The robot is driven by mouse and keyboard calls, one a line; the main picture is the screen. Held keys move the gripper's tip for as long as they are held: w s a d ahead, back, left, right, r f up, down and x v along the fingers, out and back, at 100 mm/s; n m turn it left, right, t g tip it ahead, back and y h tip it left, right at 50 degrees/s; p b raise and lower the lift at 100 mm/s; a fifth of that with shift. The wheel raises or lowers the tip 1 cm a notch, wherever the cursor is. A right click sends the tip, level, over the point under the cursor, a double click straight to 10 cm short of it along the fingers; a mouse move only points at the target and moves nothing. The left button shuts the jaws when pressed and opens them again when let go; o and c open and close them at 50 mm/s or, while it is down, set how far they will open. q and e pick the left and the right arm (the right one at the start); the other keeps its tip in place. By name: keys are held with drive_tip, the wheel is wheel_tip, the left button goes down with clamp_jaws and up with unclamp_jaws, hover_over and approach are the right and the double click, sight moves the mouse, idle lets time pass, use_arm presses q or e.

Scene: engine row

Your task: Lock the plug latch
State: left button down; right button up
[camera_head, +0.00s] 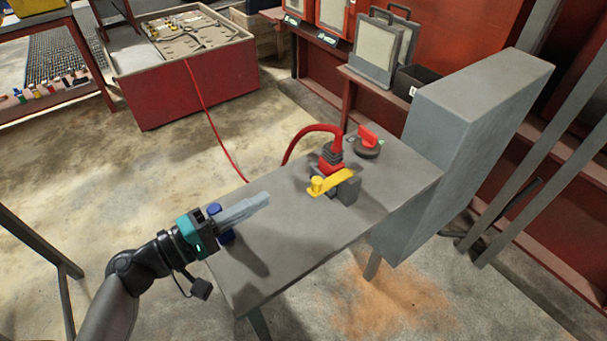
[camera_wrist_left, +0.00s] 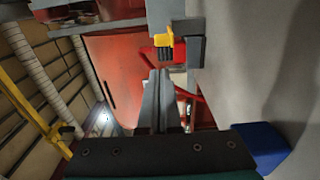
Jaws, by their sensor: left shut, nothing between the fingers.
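The plug (camera_head: 330,157) is red with a red cable and sits in a grey socket block (camera_head: 349,190) on the grey table. The yellow latch lever (camera_head: 332,181) lies across the front of the block, with a round knob at its left end. My left gripper (camera_head: 266,197) is shut and empty, to the left of the latch and apart from it. In the left wrist view the shut fingers (camera_wrist_left: 158,75) point toward the yellow latch (camera_wrist_left: 163,42), which shows beyond their tips beside the grey block (camera_wrist_left: 189,45). My right gripper is not in view.
A red rotary switch (camera_head: 368,137) on a dark round base stands behind the plug. A tall grey cabinet (camera_head: 470,130) borders the table's right end. The grey table top (camera_head: 285,240) is clear in front. The red cable (camera_head: 213,125) runs over the floor toward a red crate (camera_head: 185,85).

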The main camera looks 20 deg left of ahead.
use_arm(q)
drive_tip(key=p, duration=0.1)
approach(337, 174)
drive_tip(key=w+r, duration=0.2)
drive_tip(key=w, duration=0.1)
drive_tip(key=shift+w+d, duration=0.1)
drive_tip(key=shift+w, duration=0.05)
drive_tip(key=shift+d, duration=0.1)
idle(0.4)
